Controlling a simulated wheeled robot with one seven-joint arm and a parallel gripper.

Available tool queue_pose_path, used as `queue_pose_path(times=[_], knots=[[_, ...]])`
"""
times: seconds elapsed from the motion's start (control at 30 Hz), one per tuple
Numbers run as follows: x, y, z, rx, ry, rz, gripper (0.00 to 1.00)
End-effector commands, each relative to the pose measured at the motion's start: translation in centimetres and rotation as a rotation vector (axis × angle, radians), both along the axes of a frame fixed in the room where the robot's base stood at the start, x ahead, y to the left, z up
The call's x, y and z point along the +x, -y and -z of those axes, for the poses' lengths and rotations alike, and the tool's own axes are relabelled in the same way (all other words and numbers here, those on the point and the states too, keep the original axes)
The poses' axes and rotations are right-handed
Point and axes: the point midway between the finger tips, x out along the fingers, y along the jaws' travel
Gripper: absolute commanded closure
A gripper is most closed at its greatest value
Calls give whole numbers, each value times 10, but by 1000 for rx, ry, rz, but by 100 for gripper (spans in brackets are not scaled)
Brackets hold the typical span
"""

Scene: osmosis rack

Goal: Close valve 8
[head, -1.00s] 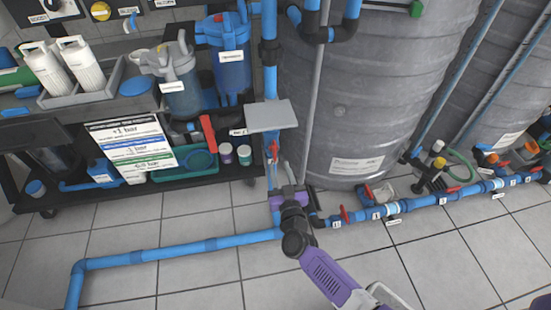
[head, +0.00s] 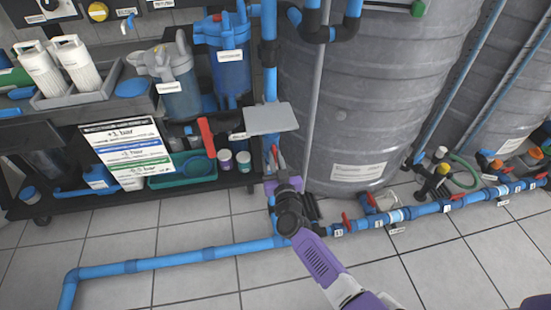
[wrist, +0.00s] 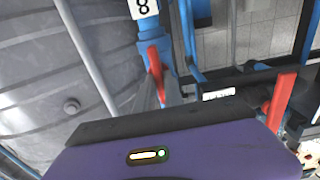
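Valve 8 has a red lever handle (wrist: 155,72) on a blue vertical pipe in the wrist view. A white tag reading 8 (wrist: 143,8) is on the pipe just above it. In the head view the red handle (head: 276,156) shows below a grey plate, beside the tank. My gripper (head: 278,178) is just below the handle, very close to it. In the wrist view its purple body fills the bottom, and the lower end of the handle lies just past its dark front edge.
The grey plate (head: 270,118) juts out above the valve. A large grey tank (head: 365,100) stands close on the right. Blue floor pipes (head: 180,258) run along both sides. Another red handle (head: 206,137) is on the rack to the left. Tiled floor is clear in front.

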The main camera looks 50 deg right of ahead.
Motion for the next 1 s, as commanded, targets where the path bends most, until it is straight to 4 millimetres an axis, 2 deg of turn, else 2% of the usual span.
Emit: queue_pose_path(times=[0.57, 1.0], knots=[[-1, 0, 0, 60, 40, 0, 100], [-3, 3, 1, 357, 241, 0, 100]])
